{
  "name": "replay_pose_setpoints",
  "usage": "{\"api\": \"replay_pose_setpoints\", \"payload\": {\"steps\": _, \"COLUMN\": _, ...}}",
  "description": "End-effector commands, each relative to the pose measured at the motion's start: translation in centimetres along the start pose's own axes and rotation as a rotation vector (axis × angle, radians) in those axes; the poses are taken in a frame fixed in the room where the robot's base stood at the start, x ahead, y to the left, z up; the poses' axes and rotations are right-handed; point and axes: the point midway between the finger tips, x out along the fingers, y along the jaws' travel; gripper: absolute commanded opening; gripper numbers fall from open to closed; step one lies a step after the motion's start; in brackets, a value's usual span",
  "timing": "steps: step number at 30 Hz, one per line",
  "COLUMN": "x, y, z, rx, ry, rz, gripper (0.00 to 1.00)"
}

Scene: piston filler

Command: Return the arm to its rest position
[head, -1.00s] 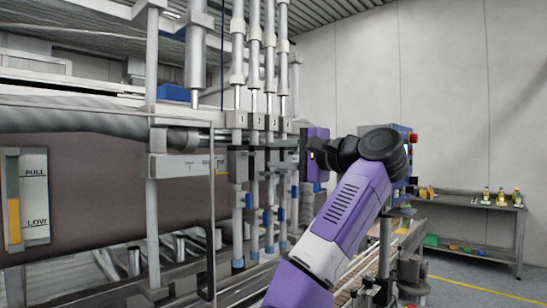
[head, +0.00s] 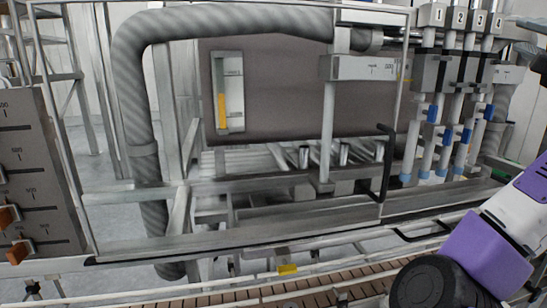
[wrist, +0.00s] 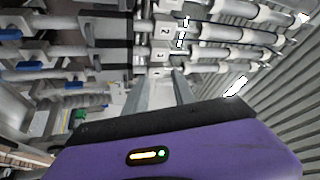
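My arm (head: 490,255), purple, white and black, shows at the lower right of the head view, in front of the filler. Its far end runs out of that picture, so my gripper is not seen there. In the wrist view the purple housing with a small lit indicator fills the bottom. Grey, finger-like parts of my gripper (wrist: 168,88) reach up from its dark edge, against the numbered blocks and cylinders. I see no held object.
The filler's numbered piston blocks (head: 455,72) and blue-fitted nozzles (head: 432,138) stand at the right. A framed guard with a black handle (head: 387,165) spans the middle. A conveyor (head: 290,292) runs along the bottom. A scale panel with orange knobs (head: 30,190) stands at the left.

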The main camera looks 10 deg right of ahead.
Motion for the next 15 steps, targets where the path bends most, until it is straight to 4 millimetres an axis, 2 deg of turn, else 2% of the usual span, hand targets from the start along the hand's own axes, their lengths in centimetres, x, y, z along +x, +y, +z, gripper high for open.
{"api": "replay_pose_setpoints", "payload": {"steps": 8, "x": -2.1, "y": 5.6, "z": 2.1, "rx": -0.309, "ry": 0.155, "rz": 0.004, "gripper": 0.31}}
{"api": "replay_pose_setpoints", "payload": {"steps": 15, "x": -5.8, "y": 10.9, "z": 6.5, "rx": -0.596, "ry": 0.215, "rz": -0.005, "gripper": 0.31}}
